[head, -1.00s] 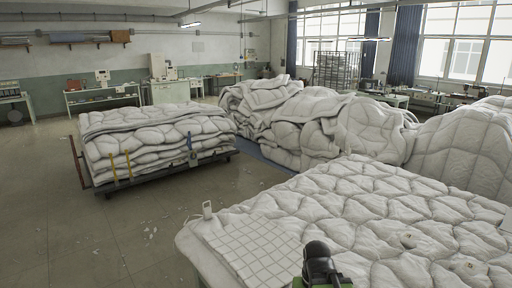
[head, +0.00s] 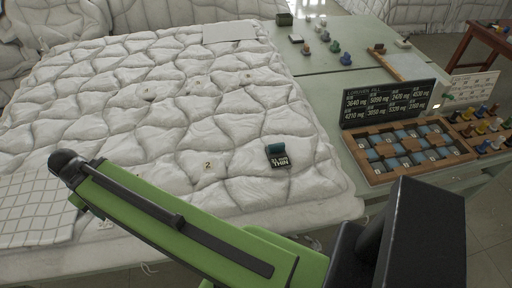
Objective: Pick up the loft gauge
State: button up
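A small dark block with a teal top (head: 276,155) sits on the white quilted duvet (head: 180,120), near its front right part, with white lettering that seems to end in "THIN". It may be the loft gauge, but I cannot tell for sure. My green and black arm crosses the lower part of the head view, in front of the duvet. My gripper's fingertips do not show, so its place relative to the block is hidden.
A wooden compartment tray (head: 425,177) and a black sign with figures (head: 388,103) are on the pale green table (head: 345,65) at right. Several small coloured pieces stand near them. A gridded white sheet (head: 35,215) lies at the duvet's left edge.

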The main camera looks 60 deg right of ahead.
aim_at(276, 155)
jog(key=z, duration=2.25)
jog(key=k, duration=0.7)
jog(key=i, duration=0.7)
